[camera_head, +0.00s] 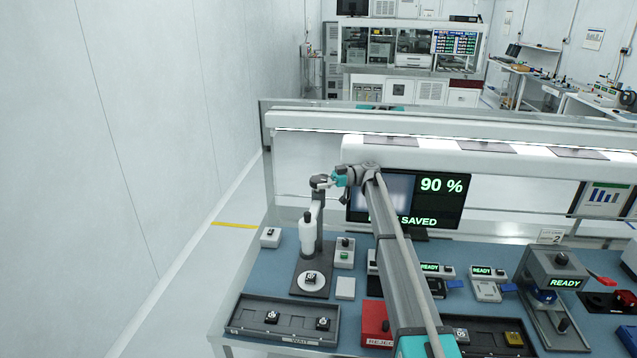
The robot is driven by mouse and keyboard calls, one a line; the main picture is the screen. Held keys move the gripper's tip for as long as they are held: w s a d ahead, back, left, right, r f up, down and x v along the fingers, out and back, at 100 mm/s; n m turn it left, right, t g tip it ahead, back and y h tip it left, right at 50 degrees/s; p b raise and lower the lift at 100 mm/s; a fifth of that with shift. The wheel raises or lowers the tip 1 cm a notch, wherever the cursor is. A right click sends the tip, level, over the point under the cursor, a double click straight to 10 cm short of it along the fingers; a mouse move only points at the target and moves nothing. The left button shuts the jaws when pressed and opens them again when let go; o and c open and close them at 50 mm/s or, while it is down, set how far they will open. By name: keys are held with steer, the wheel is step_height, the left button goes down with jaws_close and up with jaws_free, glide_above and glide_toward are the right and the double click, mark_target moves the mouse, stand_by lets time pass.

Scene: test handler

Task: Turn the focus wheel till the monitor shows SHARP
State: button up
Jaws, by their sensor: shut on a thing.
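The inspection scope (307,238) stands upright on a dark base at the left of the bench, with a small dark part (310,279) on its round white stage. My gripper (328,183) is at the top of its column, shut on what appears to be the focus wheel (318,182); the wheel is small and partly covered, so its angle cannot be read. The monitor (440,200) behind shows "90 %" in green and a lower line ending in "SAVED". My arm crosses the monitor and hides part of its picture and text. The word SHARP is not visible.
A tray (250,330) with two small parts lies at the front left. A red reject box (377,327) stands near my arm. Several small devices reading READY (487,287) stand to the right. A long white overhead housing (480,158) runs behind my arm.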

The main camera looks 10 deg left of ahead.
steer(key=o, duration=0.9)
steer(key=shift+s+m+t, duration=0.1)
steer(key=shift+m+t, duration=0.3)
steer(key=shift+t, duration=0.2)
steer(key=shift+s+m+t+y, duration=0.1)
steer(key=shift+m+t+y, duration=0.5)
steer(key=shift+m+t, duration=0.65)
steer(key=shift+m+t+h, duration=0.2)
steer(key=shift+m+t, duration=1.15)
steer(key=shift+t, duration=1.05)
steer(key=shift+m+t+h, duration=0.2)
steer(key=shift+m+t, duration=1.1)
steer(key=shift+t, duration=1.05)
steer(key=shift+a+m+t+h, duration=0.1)
steer(key=shift+m+t+h, duration=1.35)
steer(key=shift+t, duration=0.45)
steer(key=shift+m+t+h, duration=1.25)
steer(key=shift+m+t, duration=0.3)
steer(key=shift+t, duration=0.35)
steer(key=shift+w+m+t+h, duration=0.2)
steer(key=shift+m+t+h, duration=1)
steer(key=shift+h, duration=0.5)
